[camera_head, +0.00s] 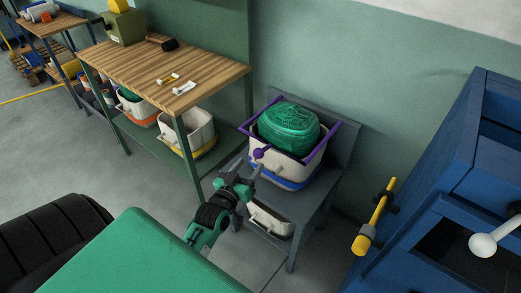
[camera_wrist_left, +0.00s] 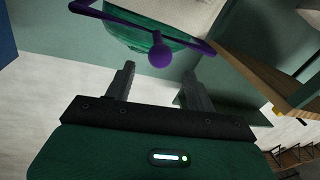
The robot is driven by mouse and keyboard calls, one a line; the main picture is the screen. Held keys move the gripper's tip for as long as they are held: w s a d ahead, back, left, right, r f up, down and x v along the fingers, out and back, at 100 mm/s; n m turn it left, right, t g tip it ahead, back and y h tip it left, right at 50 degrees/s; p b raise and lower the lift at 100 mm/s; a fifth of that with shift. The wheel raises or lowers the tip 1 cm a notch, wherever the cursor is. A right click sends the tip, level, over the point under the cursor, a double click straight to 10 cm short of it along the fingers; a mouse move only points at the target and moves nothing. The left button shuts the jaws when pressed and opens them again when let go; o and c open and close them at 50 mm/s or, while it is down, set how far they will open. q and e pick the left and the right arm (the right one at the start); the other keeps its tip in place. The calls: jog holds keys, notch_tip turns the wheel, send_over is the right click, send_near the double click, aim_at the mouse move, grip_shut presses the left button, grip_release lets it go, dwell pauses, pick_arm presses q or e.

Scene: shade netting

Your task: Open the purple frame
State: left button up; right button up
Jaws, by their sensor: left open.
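The purple frame (camera_head: 324,141) lies around the top of a white tub (camera_head: 282,159) holding a bundle of green netting (camera_head: 288,127). The tub stands on a grey stand. The frame's round purple knob (camera_head: 259,153) sticks out at the front left. My left gripper (camera_head: 250,168) is open just below and in front of the knob. I cannot tell whether the fingers touch the knob. My right gripper is not in view.
A wooden workbench (camera_head: 150,70) with tools on top and tubs below stands at the left. Another white tub (camera_head: 270,219) sits low in the grey stand (camera_head: 311,203). A blue cabinet (camera_head: 445,165) with a yellow handle (camera_head: 383,200) stands at the right.

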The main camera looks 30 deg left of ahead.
aim_at(260, 150)
pick_arm(q)
jog(key=w, duration=0.5)
jog(key=w+a, duration=0.1)
jog(key=w, duration=0.2)
jog(key=shift+w, duration=0.25)
grip_shut()
